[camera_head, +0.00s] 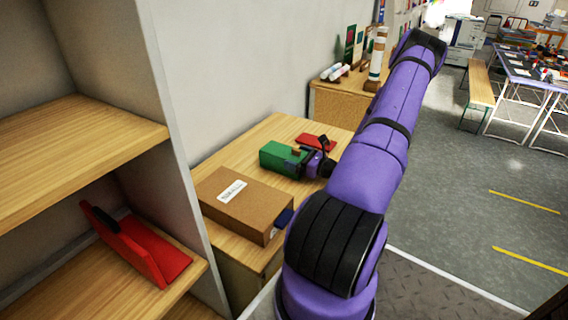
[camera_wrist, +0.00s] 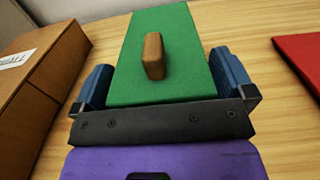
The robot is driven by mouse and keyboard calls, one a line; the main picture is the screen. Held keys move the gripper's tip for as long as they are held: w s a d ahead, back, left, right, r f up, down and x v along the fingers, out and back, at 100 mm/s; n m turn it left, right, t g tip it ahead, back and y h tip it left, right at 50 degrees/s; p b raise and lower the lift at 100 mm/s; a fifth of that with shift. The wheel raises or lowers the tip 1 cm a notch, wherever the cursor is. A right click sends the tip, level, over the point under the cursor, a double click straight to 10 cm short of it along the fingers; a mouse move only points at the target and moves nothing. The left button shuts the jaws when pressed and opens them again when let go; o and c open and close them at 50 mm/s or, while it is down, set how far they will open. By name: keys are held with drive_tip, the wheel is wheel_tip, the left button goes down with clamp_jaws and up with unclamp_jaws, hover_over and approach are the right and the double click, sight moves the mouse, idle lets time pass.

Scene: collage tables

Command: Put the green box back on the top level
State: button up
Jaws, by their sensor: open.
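The green box (camera_head: 283,159) lies on the wooden table beside the shelf unit. In the wrist view the green box (camera_wrist: 165,57) has a wooden knob on its upper face. My gripper (camera_head: 311,162) is at its near end. In the wrist view my gripper (camera_wrist: 164,88) is open, with one blue finger on each side of the box and a small gap visible on the right. The shelf unit at left shows an upper wooden level (camera_head: 75,150) that is bare and a lower level (camera_head: 60,285) holding a red bookend-like object (camera_head: 135,250).
A cardboard box (camera_head: 240,203) with a white label sits on the table (camera_head: 230,155) left of the green box. A red flat item (camera_head: 315,141) lies on the other side. The shelf's side panel (camera_head: 180,130) stands between table and shelves.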

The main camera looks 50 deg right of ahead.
drive_tip(key=shift+w, duration=0.4)
drive_tip(key=c, duration=0.7)
